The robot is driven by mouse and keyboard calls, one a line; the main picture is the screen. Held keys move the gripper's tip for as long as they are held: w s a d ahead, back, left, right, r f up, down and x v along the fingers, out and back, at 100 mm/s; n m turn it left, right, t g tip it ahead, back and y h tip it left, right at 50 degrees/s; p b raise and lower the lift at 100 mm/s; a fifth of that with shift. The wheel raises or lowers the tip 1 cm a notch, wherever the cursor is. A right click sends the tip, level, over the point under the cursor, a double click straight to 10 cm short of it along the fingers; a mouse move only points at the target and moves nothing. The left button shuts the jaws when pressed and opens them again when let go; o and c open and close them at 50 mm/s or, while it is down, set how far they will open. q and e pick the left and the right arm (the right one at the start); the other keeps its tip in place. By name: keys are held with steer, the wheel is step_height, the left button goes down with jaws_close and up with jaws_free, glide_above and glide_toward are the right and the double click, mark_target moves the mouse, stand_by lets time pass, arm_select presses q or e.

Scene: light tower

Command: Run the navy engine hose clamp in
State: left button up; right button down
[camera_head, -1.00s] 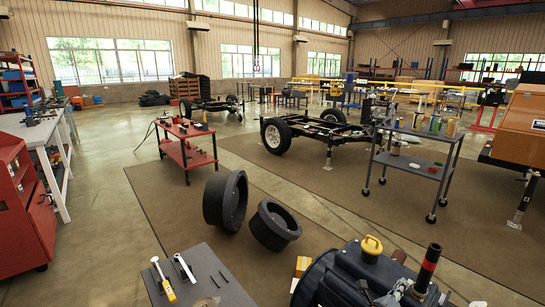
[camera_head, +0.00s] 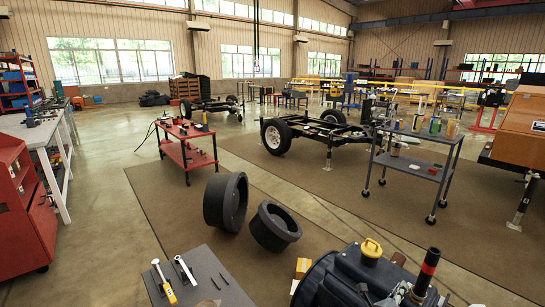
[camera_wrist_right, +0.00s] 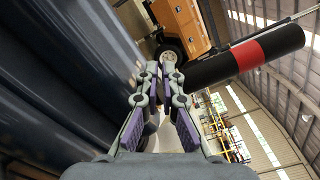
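The navy engine (camera_head: 335,285) fills the bottom edge of the head view, with a yellow cap (camera_head: 371,249) on top. A black hose (camera_head: 421,283) with a red band rises at its right; it slants across the right wrist view (camera_wrist_right: 283,42). The engine's dark blue side (camera_wrist_right: 60,75) fills the left of that view. My right gripper (camera_head: 398,294) is small and partly cut off beside the hose. In the wrist view its fingertips (camera_wrist_right: 160,73) come close together at a small round grey part (camera_wrist_right: 169,57) by the hose's lower end. Whether they grip it is unclear. No clamp band is distinct. My left gripper is out of view.
A grey table (camera_head: 210,262) with a few tools stands left of the engine. Two black rings (camera_head: 226,202) stand behind it. A grey trolley (camera_head: 410,165) stands at the right and a red cart (camera_head: 187,150) at the back left.

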steer(key=shift+s+d, duration=0.1)
stand_by(0.3)
steer(key=shift+r+p, duration=0.3)
steer(key=shift+p, duration=0.05)
steer(key=p+v, duration=0.2)
steer(key=v, duration=0.4)
steer(key=shift+w+p, duration=0.2)
steer(key=shift+p, duration=0.15)
